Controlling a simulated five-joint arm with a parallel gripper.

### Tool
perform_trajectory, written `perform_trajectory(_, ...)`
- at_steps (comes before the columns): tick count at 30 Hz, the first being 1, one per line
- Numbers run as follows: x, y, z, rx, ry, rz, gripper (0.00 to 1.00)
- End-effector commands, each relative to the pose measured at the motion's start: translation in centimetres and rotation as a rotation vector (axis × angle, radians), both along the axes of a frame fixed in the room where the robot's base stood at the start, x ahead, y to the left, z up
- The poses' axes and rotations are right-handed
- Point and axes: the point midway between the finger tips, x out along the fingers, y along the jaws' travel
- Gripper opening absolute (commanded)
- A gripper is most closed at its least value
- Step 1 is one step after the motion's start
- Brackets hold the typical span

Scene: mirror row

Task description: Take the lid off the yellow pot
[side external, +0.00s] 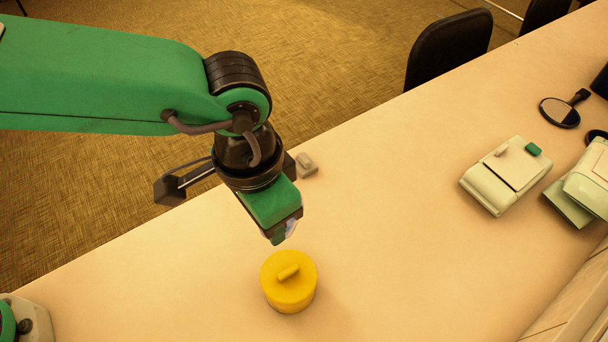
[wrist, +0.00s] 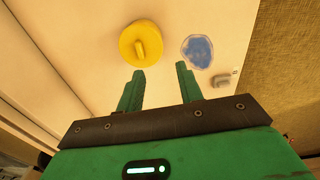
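The yellow pot (side external: 290,298) stands upright on the table, with its round yellow lid (side external: 271,268) on top. The lid has a short bar handle (side external: 288,272). In the wrist view the lid (wrist: 129,48) is seen from above, beyond the fingertips and left of centre. My gripper (side external: 281,236) is above the table, just behind the pot in the side view, apart from the lid. In the wrist view my gripper (wrist: 160,72) has its two green fingers spread with nothing between them.
A bluish, glassy-looking round thing (wrist: 198,50) lies right of the pot; my gripper mostly hides it in the side view. A small grey block (side external: 307,166) lies behind my gripper. A pale green box (side external: 490,190) and a black hand mirror (side external: 560,112) are far right. Table between is clear.

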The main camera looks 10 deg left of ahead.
Motion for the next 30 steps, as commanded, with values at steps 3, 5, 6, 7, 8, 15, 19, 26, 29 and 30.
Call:
perform_trajectory(3,-1.6,-2.1,-1.4,0.020,0.012,-0.036,0.36)
perform_trajectory(5,-2.1,-2.7,-1.7,0.025,0.014,-0.045,0.36)
perform_trajectory(6,-2.3,-2.9,-1.9,0.028,0.016,-0.049,0.36)
perform_trajectory(7,-2.5,-3.0,-2.0,0.030,0.017,-0.052,0.36)
perform_trajectory(8,-2.5,-3.1,-2.1,0.031,0.017,-0.053,0.36)
perform_trajectory(15,-2.6,-3.2,-2.4,0.031,0.017,-0.054,0.36)
perform_trajectory(19,-2.6,-3.2,-3.4,0.032,0.018,-0.053,0.36)
perform_trajectory(26,-2.5,-3.1,-4.7,0.031,0.017,-0.053,0.36)
perform_trajectory(29,-2.5,-3.2,-4.7,0.030,0.016,-0.053,0.36)
perform_trajectory(30,-2.5,-3.1,-4.8,0.030,0.016,-0.053,0.36)
